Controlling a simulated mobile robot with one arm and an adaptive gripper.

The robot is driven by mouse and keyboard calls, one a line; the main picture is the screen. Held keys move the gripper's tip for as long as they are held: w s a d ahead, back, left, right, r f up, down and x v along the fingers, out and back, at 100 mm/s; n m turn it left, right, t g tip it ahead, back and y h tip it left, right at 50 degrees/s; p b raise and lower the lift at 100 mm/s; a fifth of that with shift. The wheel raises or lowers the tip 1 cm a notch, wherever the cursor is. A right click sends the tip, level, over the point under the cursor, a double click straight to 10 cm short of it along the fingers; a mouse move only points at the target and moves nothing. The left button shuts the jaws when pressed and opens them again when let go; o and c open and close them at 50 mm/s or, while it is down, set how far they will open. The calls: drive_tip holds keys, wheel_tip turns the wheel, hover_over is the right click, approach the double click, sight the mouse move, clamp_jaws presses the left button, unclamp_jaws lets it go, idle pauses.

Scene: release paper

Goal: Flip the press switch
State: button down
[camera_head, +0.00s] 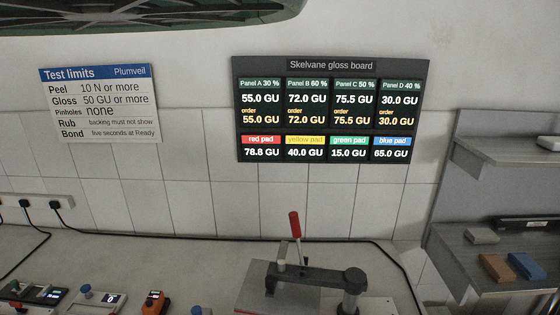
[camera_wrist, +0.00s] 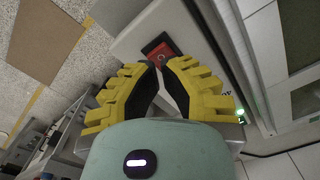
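In the wrist view, a red rocker switch (camera_wrist: 162,56) in a black surround sits on a pale grey box or panel (camera_wrist: 128,40). My gripper (camera_wrist: 158,68) has yellow ribbed fingers with dark inner pads. Its tips come together just in front of the switch, overlapping its lower edge in the picture. Nothing shows between the fingers. I cannot tell whether the tips touch the switch. In the head view, a press (camera_head: 315,277) with a red-handled lever (camera_head: 294,226) stands on the bench; my gripper and the red switch do not show there.
Small devices with knobs and displays (camera_head: 98,299) stand at the bench's front left. Cables run along the wall from a socket strip (camera_head: 38,203). Shelves (camera_head: 480,250) with blocks stand at right. A gloss board (camera_head: 330,108) and a limits sign (camera_head: 100,103) hang on the wall.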

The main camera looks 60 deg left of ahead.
drive_tip(key=shift+f+b, duration=1.65)
drive_tip(key=shift+f, duration=0.1)
idle(0.7)
drive_tip(key=shift+r, duration=0.1)
wheel_tip(320, 180, up, 7)
drive_tip(key=p, duration=0.7)
drive_tip(key=shift+w, duration=0.1)
